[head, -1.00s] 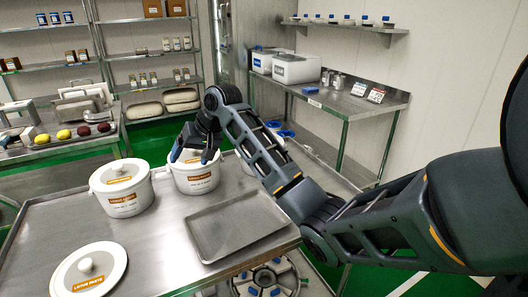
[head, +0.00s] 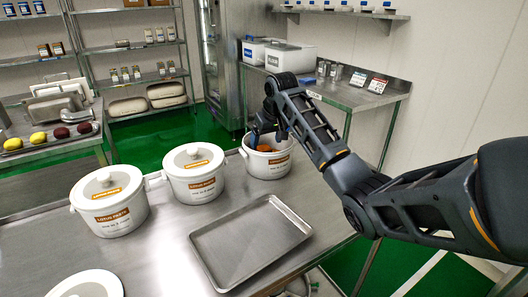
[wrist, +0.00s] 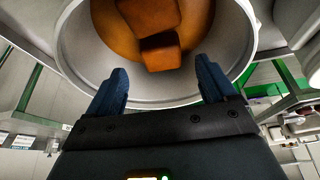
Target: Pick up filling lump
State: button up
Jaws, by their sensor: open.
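My gripper (wrist: 160,85) is open and empty at the mouth of an open white tub (head: 266,168) on the steel table. In the wrist view, an orange-brown filling lump (wrist: 160,52) lies inside the tub (wrist: 110,85), with another orange-brown piece (wrist: 150,14) touching it. The lumps sit beyond the fingertips, and the blue fingers stand apart over the near rim. In the head view, orange filling (head: 264,148) shows in the tub, and my arm partly hides the tub's mouth.
Two lidded white tubs, one in the middle (head: 194,172) and one at left (head: 110,200), stand in a row beside the open tub. An empty metal tray (head: 250,242) lies in front. A white lid (head: 86,285) is at the near left edge.

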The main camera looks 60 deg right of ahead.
aim_at(264, 148)
jog(key=shift+x, duration=2.2)
jog(key=shift+w, duration=0.1)
jog(key=shift+a+r, duration=0.1)
jog(key=c, duration=1.2)
